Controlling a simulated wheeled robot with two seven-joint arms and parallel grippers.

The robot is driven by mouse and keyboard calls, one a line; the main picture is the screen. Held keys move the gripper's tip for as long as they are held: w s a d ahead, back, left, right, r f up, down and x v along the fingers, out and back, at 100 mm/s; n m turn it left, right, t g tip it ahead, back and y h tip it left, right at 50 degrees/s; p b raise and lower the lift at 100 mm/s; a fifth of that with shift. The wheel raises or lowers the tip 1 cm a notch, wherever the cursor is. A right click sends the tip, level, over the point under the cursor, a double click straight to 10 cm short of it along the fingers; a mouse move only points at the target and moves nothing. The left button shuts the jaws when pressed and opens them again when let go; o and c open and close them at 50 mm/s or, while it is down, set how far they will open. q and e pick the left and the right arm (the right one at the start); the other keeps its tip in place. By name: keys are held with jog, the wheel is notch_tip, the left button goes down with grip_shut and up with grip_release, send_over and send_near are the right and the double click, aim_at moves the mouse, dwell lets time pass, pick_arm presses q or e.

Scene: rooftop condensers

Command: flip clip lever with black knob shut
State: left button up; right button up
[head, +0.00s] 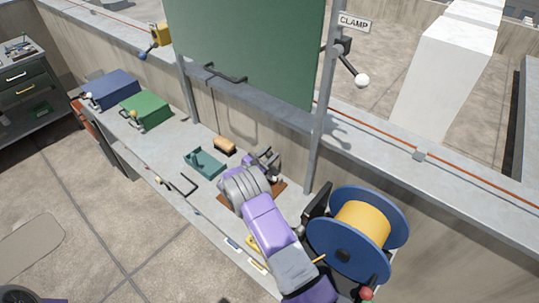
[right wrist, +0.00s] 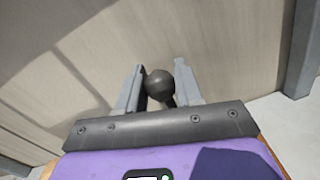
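The black knob (right wrist: 158,84) shows in the right wrist view, between the two fingers of my right gripper (right wrist: 159,82). A narrow gap shows on the knob's left side; on its right it is very near the finger. A short dark stem runs down from the knob behind the gripper's plate. In the head view my right gripper (head: 268,163) is over the workbench, below the green board. There it hides most of the clip lever, so I cannot tell the lever's angle. My left gripper is out of view.
On the bench (head: 165,150) are a blue box (head: 112,88), a green box (head: 146,109), a teal fixture (head: 203,162) and a brush (head: 224,145). A blue reel (head: 392,212) stands right of my arm. A white-knobbed lever (head: 352,67) is on the post near the CLAMP sign (head: 354,23).

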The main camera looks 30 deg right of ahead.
grip_shut()
jog(key=a+h+b, duration=0.1)
jog(key=b, duration=0.1)
jog(key=a+h+b, duration=0.1)
jog(key=b, duration=0.1)
jog(key=h+b, duration=0.1)
jog(key=shift+s+a+f+t+b, duration=0.4)
jog(key=shift+s+a+r+h+b, duration=0.15)
jog(key=shift+a+h+b, duration=0.2)
jog(key=shift+h+b, duration=0.15)
jog(key=o, duration=0.7)
grip_release()
jog(key=s+a, duration=0.1)
jog(key=a, duration=0.3)
jog(key=s+a, duration=0.1)
jog(key=a, duration=0.4)
jog(key=s+a+f+p, duration=0.1)
jog(key=a, duration=0.4)
jog(key=shift+s+a, duration=0.2)
jog(key=shift+a, duration=0.05)
